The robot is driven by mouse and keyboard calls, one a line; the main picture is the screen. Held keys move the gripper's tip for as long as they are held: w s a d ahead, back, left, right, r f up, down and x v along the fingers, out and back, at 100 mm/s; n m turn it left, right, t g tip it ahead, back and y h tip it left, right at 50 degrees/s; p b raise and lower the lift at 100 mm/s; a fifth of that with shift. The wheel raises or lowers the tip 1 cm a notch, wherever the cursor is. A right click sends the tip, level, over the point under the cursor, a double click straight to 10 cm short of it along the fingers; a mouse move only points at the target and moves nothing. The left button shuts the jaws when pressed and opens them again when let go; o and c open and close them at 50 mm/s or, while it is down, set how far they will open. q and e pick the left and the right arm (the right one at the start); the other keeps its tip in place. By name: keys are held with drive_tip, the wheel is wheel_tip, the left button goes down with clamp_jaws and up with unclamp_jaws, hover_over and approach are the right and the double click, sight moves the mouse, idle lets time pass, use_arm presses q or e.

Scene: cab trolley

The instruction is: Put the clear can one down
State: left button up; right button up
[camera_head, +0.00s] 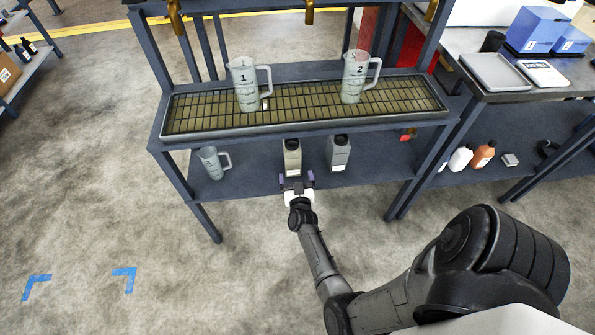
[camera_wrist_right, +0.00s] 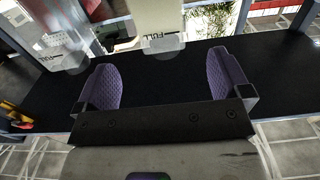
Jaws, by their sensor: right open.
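A beige can with a dark cap (camera_head: 292,158) stands upright on the lower shelf. A grey, see-through-looking can (camera_head: 338,153) stands upright to its right; I cannot tell surely which is the clear one. My right gripper (camera_head: 297,181) is open and empty, just in front of the beige can at the shelf's front edge. In the right wrist view its two purple fingers (camera_wrist_right: 172,80) are spread with nothing between them. Two cans with FULL labels show beyond them, one ahead (camera_wrist_right: 168,18) and one at upper left (camera_wrist_right: 62,48). My left gripper is not in view.
Jugs 1 (camera_head: 245,88) and 2 (camera_head: 354,80) stand on the grated upper shelf (camera_head: 300,121). Another jug (camera_head: 210,163) is at the left of the lower shelf (camera_head: 250,180). White (camera_head: 461,158) and orange (camera_head: 484,154) bottles stand under the right bench. The floor in front is clear.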

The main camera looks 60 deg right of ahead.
drive_tip(key=s+a+r+n+y, duration=0.2)
drive_tip(key=a+n+y, duration=0.35)
drive_tip(key=a, duration=0.25)
drive_tip(key=s+a+r+n+y, duration=0.25)
drive_tip(key=a+n+y, duration=0.25)
drive_tip(key=a+y, duration=0.25)
drive_tip(key=s+a+r+n+g+y, duration=0.1)
drive_tip(key=s+a+r+n+g, duration=0.1)
drive_tip(key=s+a+g, duration=0.5)
drive_tip(key=s+a+r, duration=0.1)
drive_tip(key=s+a, duration=0.5)
drive_tip(key=s, duration=0.4)
drive_tip(key=shift+s+y, duration=0.2)
drive_tip(key=shift+y, duration=0.2)
